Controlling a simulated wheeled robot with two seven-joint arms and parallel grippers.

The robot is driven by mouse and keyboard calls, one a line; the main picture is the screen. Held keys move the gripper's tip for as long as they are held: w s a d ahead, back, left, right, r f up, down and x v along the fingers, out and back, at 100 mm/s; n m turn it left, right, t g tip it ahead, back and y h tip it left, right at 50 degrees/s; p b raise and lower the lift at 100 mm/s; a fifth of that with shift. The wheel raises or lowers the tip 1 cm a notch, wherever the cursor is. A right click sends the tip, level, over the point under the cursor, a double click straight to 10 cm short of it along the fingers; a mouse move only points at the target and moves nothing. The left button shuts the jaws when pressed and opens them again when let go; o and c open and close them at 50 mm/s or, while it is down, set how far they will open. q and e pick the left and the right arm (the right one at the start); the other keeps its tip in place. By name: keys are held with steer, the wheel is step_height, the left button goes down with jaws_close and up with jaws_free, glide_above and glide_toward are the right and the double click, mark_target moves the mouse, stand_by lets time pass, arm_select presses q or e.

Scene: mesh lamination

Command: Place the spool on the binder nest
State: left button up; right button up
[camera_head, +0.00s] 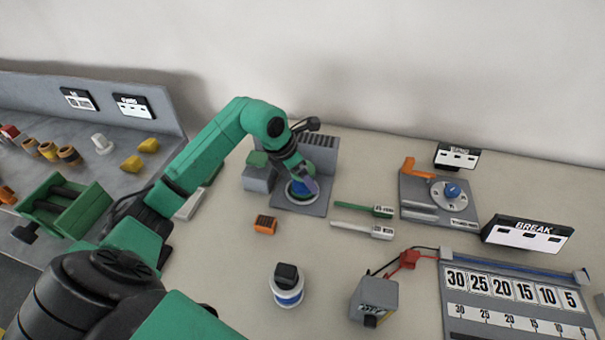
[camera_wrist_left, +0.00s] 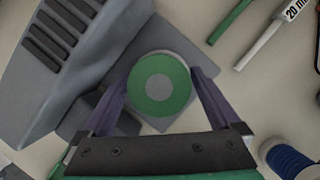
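In the head view my left gripper (camera_head: 303,187) reaches down over a grey fixture plate (camera_head: 318,208) at the back middle. I cannot tell which fixture is the binder nest. My right gripper is not in view.
A grey slotted block (camera_head: 318,150) stands behind the spool. A second blue-and-white spool-like item (camera_head: 287,292) stands nearer, beside a grey box (camera_head: 374,300). Green (camera_head: 365,209) and white (camera_head: 362,230) tools lie right of the plate. A plate with a blue knob (camera_head: 412,190) is farther right.

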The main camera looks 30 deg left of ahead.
arm_select(q)
steer(key=shift+r, duration=0.2)
steer(key=shift+a+r, duration=0.15)
steer(key=shift+r, duration=0.15)
steer(key=b+v, duration=0.1)
steer(key=v, duration=1)
steer(key=shift+s, duration=0.2)
steer(key=shift+r, duration=0.1)
